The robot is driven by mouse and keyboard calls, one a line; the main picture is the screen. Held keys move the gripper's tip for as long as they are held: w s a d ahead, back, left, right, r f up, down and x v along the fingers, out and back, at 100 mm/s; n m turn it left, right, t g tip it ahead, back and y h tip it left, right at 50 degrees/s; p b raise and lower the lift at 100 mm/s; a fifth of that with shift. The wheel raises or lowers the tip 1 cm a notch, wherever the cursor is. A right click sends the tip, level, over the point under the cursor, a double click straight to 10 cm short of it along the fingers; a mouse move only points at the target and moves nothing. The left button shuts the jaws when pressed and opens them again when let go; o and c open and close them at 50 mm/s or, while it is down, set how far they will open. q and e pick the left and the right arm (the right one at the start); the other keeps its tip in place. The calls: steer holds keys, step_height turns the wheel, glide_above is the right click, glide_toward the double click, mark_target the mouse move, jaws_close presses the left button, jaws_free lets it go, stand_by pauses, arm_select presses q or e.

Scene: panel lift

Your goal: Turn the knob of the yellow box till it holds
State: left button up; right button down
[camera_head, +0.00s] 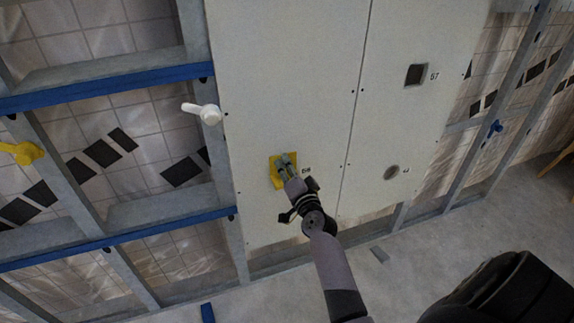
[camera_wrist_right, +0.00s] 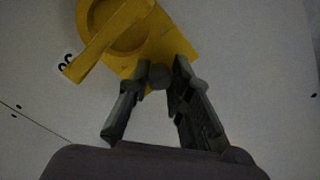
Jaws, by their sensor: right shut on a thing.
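The yellow box (camera_head: 276,172) is on the white wall panel, partly hidden by my right gripper (camera_head: 286,163). In the right wrist view the yellow box (camera_wrist_right: 168,45) fills the upper middle, with a round yellow part and a yellow bar at its left. My right gripper (camera_wrist_right: 160,76) has its fingertips in front of the lower part of the box, shut on a small dark grey rounded knob (camera_wrist_right: 159,77) between them. The knob's turn angle cannot be told. My left gripper is not in view.
The white panel (camera_head: 290,70) has a square opening (camera_head: 415,74) and a round hole (camera_head: 391,172) at the right. A white handle (camera_head: 205,112) sticks out at its left edge. Metal studs with blue rails (camera_head: 110,86) stand at the left, with a yellow handle (camera_head: 22,152).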

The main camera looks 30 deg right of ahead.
steer(key=shift+a+f, duration=0.1)
steer(key=c, duration=1.4)
jaws_free()
steer(key=shift+c, duration=0.2)
steer(key=v, duration=1.2)
steer(key=shift+f, duration=0.1)
